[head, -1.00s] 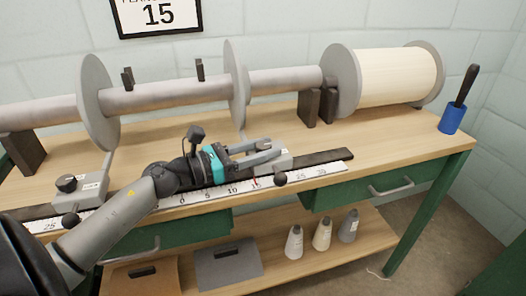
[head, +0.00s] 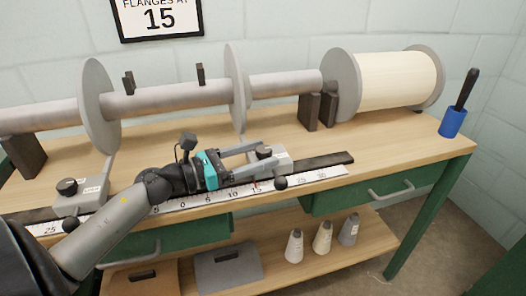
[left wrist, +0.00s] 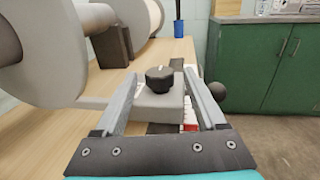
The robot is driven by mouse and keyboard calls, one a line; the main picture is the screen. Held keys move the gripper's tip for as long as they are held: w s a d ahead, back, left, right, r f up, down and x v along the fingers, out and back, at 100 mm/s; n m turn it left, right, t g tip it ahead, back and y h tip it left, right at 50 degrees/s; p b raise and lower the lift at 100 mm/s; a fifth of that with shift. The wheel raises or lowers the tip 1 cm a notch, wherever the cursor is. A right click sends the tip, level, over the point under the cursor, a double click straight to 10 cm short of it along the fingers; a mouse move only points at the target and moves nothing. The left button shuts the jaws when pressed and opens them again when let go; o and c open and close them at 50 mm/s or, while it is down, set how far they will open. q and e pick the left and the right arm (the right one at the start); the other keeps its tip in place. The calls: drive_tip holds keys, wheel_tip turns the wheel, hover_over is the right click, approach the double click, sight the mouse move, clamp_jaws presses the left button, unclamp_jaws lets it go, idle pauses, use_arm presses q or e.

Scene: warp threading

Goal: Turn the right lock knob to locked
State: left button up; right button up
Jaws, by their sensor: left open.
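The right lock knob (head: 264,152) is a black round knob on a grey sliding block (head: 279,160) on the ruler rail. It also shows in the left wrist view (left wrist: 159,79), with a pale mark on its top. My left gripper (head: 254,151) is open, with its two fingers on either side of the knob and apart from it in the wrist view. I cannot tell whether a finger touches the block. The left lock knob (head: 68,187) sits on its own block at the left. My right gripper is not in view.
The grey beam with round flanges (head: 237,88) runs behind the rail, close to my left gripper. A cream thread roll (head: 398,79) is at the right. A blue cup (head: 453,122) with a dark-handled tool stands at the bench's right end. Cones (head: 322,238) stand on the lower shelf.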

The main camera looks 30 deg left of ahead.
sight(256, 154)
use_arm(q)
drive_tip(key=v, duration=0.5)
drive_tip(key=shift+s+a+p, duration=0.1)
drive_tip(key=shift+s+p, duration=0.15)
drive_tip(key=shift+p, duration=0.15)
drive_tip(key=shift+s+a, duration=0.15)
drive_tip(key=shift+s, duration=0.1)
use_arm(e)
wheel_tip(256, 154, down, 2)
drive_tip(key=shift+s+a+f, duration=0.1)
